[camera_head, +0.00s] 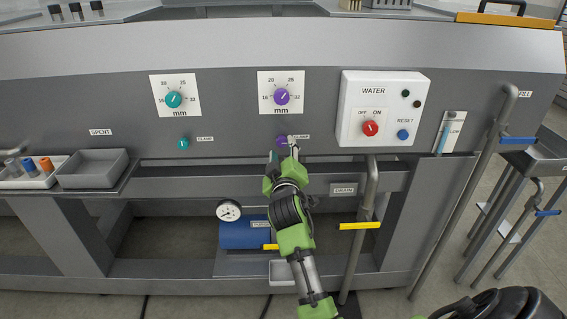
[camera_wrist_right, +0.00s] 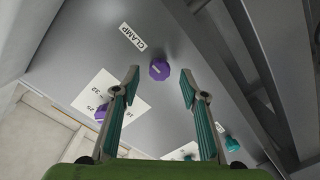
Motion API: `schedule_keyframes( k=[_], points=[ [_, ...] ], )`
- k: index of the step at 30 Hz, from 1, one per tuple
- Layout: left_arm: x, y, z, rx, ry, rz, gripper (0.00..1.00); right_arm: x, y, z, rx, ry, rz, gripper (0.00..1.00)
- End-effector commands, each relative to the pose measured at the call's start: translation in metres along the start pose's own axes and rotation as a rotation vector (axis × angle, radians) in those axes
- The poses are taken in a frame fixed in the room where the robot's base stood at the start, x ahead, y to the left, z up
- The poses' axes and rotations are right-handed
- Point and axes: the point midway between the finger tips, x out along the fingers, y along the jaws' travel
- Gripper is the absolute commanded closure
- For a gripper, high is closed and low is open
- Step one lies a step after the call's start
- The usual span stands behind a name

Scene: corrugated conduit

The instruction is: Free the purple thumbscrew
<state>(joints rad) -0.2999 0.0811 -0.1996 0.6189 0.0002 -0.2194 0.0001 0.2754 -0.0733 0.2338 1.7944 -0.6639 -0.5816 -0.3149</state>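The purple thumbscrew (camera_head: 281,141) sits on the grey panel below the purple dial (camera_head: 282,97), left of a CLAMP label. My right gripper (camera_head: 286,153) is in front of the panel and partly overlaps it in the head view. In the right wrist view the purple thumbscrew (camera_wrist_right: 160,69) shows between and just beyond the two fingertips of my right gripper (camera_wrist_right: 159,76). The fingers are open, with a visible gap on each side of the thumbscrew. My left gripper is not in view.
A teal thumbscrew (camera_head: 183,143) and teal dial (camera_head: 173,99) are to the left. A white WATER box (camera_head: 385,107) with a red knob (camera_head: 370,128) is close on the right. Below are a rail, a gauge (camera_head: 229,210) and a yellow-handled pipe (camera_head: 360,226).

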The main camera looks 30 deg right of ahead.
Motion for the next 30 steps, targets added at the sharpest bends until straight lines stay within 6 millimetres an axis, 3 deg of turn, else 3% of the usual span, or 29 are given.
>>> schedule_keyframes(
  k=[6, 12, 30],
  points=[
    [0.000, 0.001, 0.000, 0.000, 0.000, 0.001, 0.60, -0.049, -0.002, 0.001, 0.002, 0.000, -0.003, 0.60],
    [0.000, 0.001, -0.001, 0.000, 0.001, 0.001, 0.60, -0.076, -0.001, 0.000, 0.001, -0.001, -0.002, 0.60],
    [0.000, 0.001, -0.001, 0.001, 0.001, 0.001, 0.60, -0.083, -0.001, 0.000, 0.000, 0.000, -0.001, 0.60]
  ],
)
